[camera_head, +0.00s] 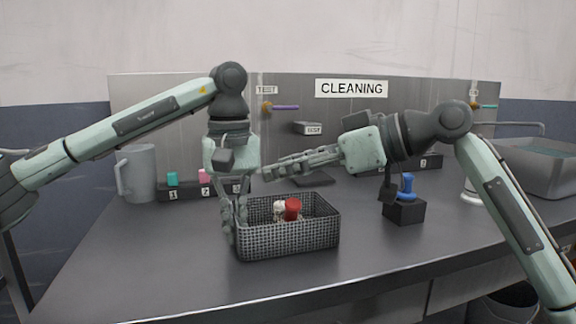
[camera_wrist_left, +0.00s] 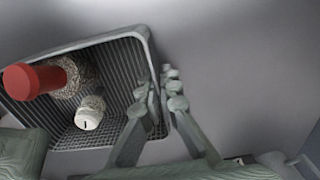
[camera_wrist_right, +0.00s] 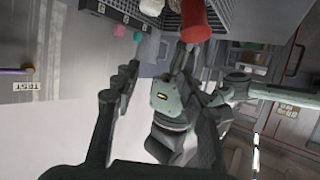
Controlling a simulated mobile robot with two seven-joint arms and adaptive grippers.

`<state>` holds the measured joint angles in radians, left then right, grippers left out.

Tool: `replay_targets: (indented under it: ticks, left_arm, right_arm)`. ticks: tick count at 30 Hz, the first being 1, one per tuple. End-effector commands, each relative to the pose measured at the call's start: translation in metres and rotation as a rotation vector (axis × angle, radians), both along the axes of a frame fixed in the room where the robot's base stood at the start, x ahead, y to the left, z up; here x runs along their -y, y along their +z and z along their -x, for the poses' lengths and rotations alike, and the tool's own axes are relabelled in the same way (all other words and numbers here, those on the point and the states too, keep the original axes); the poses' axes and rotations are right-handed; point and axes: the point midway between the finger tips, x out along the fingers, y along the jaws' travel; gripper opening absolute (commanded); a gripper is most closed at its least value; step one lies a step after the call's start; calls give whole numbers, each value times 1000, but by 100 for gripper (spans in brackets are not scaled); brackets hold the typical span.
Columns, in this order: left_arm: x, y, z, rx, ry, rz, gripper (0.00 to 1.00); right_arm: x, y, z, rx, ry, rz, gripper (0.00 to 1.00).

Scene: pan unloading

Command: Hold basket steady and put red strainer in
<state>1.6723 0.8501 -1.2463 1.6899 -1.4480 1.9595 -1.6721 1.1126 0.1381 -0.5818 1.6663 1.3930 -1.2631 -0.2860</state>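The grey wire basket (camera_head: 290,242) stands on the table. The red strainer (camera_head: 292,208) is inside it, red end up, with its mesh part lower down; it also shows in the left wrist view (camera_wrist_left: 35,80). A white-topped strainer (camera_wrist_left: 90,112) is beside it in the basket. My left gripper (camera_head: 238,212) is shut on the basket's left wall, one finger inside and one outside, as the left wrist view (camera_wrist_left: 160,85) shows. My right gripper (camera_head: 268,173) is open and empty, above and behind the basket, pointing left. Its spread fingers show in the right wrist view (camera_wrist_right: 154,65).
A blue-topped strainer (camera_head: 407,185) stands in a black block (camera_head: 404,211) to the right. A numbered rack (camera_head: 190,191) and a grey jug (camera_head: 136,172) are at the back left. A sink (camera_head: 550,170) is at the far right. The table front is clear.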

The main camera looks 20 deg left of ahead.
Motion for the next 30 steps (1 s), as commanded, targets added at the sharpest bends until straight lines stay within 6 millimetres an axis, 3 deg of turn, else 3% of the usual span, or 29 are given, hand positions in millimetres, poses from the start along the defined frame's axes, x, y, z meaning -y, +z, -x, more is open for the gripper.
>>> replay_targets:
  ticks: [8,24,30]
  left_arm:
    - [0,0,0,1,0,1,0]
    - [0,0,0,1,0,1,0]
    - [0,0,0,1,0,1,0]
  right_arm:
    - [4,2,1,0,0,0,43]
    - [96,35,13,1,-2,0,43]
    - [110,41,16,0,0,-1,43]
